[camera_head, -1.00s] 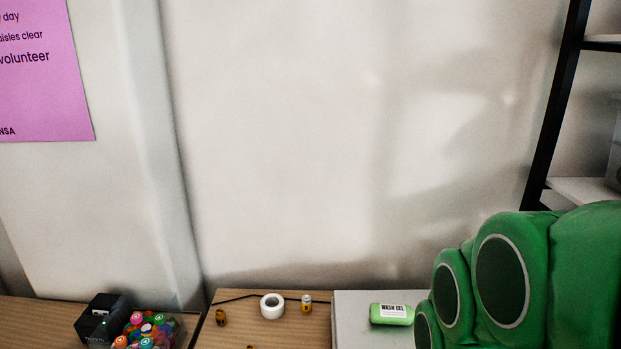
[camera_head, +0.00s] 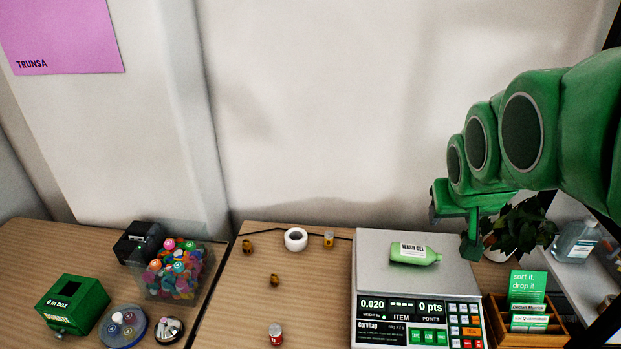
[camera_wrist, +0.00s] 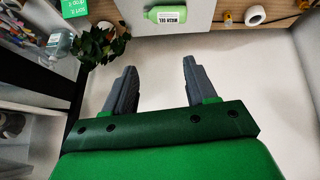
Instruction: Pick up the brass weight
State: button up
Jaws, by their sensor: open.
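My gripper (camera_head: 452,228) is over the right side, near the scale's back right corner and well to the right of both pieces. In the wrist view my gripper (camera_wrist: 160,72) has its fingers apart with nothing between them, facing the wall. A small brass-coloured spot (camera_wrist: 228,18) shows at the top there, too unclear to identify.
A scale (camera_head: 371,268) bears a green wash gel bottle (camera_head: 408,252). A tape roll (camera_head: 295,239), a small yellow-and-silver cylinder (camera_head: 329,240) and a red-and-white one (camera_head: 276,335) stand around the pieces. A clear bin (camera_head: 178,285) of colourful caps is left; a plant (camera_head: 520,229) is right.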

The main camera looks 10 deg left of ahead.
jog(key=w+r+n+t, duration=0.2)
jog(key=w+r+t, duration=0.6)
jog(key=w+r, duration=0.85)
jog(key=w+a+f+n+y, duration=0.45)
jog(key=w+a+f, duration=0.25)
jog(key=w+f, duration=0.35)
jog(key=w+a+f+n+g+y, duration=0.2)
jog(key=w+a+f+n+y, duration=0.15)
jog(key=a+f, duration=0.55)
jog(key=n+g+y, duration=0.5)
jog(key=g+y, duration=0.1)
jog(key=g, duration=0.4)
send_near(277, 278)
notch_tip(277, 278, up, 7)
jog(key=a, duration=0.2)
jog(key=shift+w+d+f, duration=0.1)
jog(key=shift+f, duration=1.9)
jog(key=shift+w+f, duration=0.1)
jog(key=shift+f, duration=1.9)
jog(key=shift+x, duration=3.75)
